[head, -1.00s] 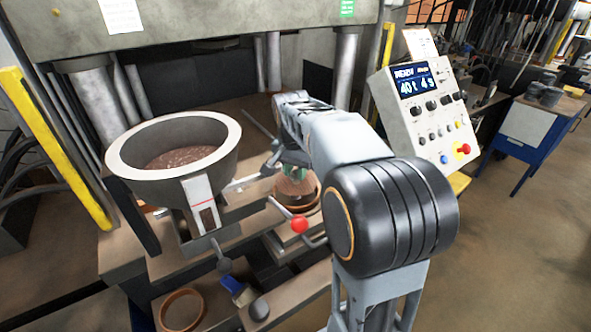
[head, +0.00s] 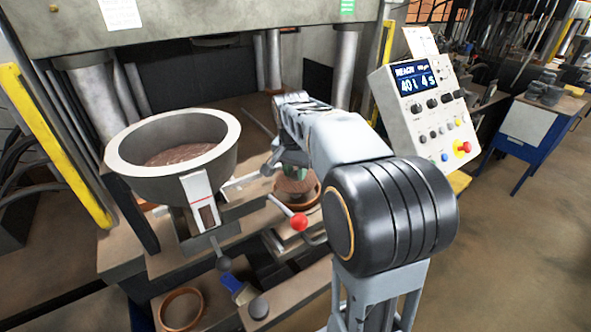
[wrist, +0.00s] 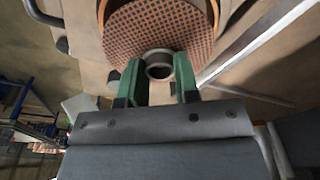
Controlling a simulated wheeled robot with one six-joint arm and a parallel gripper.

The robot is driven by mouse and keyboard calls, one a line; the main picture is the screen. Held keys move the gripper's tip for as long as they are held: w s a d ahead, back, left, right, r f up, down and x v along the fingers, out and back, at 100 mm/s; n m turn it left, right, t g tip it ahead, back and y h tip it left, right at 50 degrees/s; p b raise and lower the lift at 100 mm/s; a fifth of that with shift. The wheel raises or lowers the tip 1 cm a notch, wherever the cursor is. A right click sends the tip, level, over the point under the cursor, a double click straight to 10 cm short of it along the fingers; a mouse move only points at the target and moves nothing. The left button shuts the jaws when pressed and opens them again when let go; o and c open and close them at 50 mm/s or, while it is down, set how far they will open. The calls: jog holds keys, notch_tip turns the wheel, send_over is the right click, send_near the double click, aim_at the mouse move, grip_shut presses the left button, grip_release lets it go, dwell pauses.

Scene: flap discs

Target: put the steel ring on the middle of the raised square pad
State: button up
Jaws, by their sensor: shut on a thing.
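My gripper (wrist: 159,80) has green fingers closed on the small steel ring (wrist: 159,72), one finger on each side. In the wrist view the ring overlaps the near edge of a brown patterned disc (wrist: 150,27), which lies inside a copper-coloured ring (wrist: 213,8). I cannot tell the height between them. In the head view my gripper (head: 292,160) is over the copper-coloured ring (head: 311,204) behind the red-knobbed lever. The steel ring is not clear there. A square block (head: 294,239) lies under the copper-coloured ring; I cannot tell whether it is the raised square pad.
A large grey bowl (head: 122,151) with brown material stands at the left. A lever with a red knob (head: 299,222) is close to my gripper. A control panel (head: 424,110) is at the right. Another copper-coloured ring (head: 181,309) lies at the lower left.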

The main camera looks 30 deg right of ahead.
jog(key=shift+f, duration=0.4)
dwell(0.4)
jog(key=o, duration=0.9)
jog(key=shift+o, duration=0.2)
notch_tip(320, 180, up, 14)
jog(key=s+a, duration=0.1)
jog(key=shift+a+f, duration=0.15)
